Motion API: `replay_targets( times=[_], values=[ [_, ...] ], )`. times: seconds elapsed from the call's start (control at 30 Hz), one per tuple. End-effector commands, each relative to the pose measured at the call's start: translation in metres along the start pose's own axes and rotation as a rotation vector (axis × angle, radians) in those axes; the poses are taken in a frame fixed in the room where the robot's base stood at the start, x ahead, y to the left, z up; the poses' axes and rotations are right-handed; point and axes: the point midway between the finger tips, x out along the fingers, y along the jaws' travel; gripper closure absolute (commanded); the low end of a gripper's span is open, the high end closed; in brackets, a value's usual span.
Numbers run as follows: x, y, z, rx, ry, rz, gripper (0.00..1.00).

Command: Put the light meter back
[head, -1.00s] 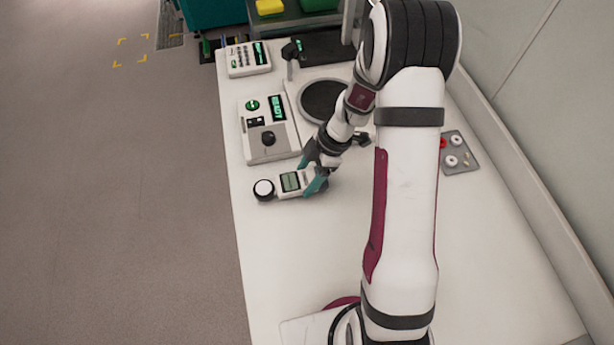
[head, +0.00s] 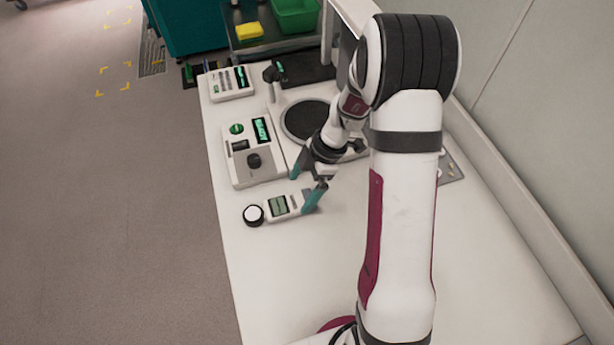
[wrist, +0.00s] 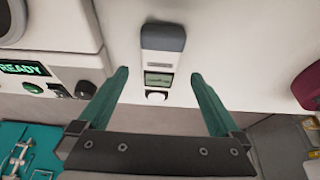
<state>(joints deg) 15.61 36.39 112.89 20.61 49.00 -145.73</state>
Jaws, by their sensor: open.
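The light meter (head: 279,206) is a slim white and grey handheld unit with a small greenish screen and a round white sensor head. It lies on the white bench near its left edge, sensor head toward the aisle. In the wrist view the light meter (wrist: 158,62) lies between and beyond the fingers, its grey end farthest away. My gripper (head: 300,193) has teal fingers spread apart at the meter's right end. In the wrist view my gripper (wrist: 160,74) shows clear gaps on both sides of the meter.
A console with a green READY display (head: 252,150) stands just behind the meter. A keypad unit (head: 230,83) and a round dark plate (head: 308,120) are farther back. The bench front (head: 300,275) is clear. The aisle floor lies left of the bench edge.

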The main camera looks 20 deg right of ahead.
Motion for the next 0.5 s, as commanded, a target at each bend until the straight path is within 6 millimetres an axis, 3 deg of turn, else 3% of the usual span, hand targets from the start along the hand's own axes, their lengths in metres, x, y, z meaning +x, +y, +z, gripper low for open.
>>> replay_targets(
  times=[0.1,0.2,0.37,0.47,0.5],
  values=[
    [-0.034,0.001,0.001,-0.001,-0.002,0.006,0.0],
    [-0.055,0.001,0.001,0.0,-0.001,0.003,0.0],
    [-0.075,-0.002,-0.003,0.026,-0.004,0.001,0.0],
    [-0.095,-0.023,-0.029,0.238,-0.028,-0.006,0.0],
    [-0.106,-0.039,-0.046,0.391,-0.046,-0.006,0.0]
  ],
)
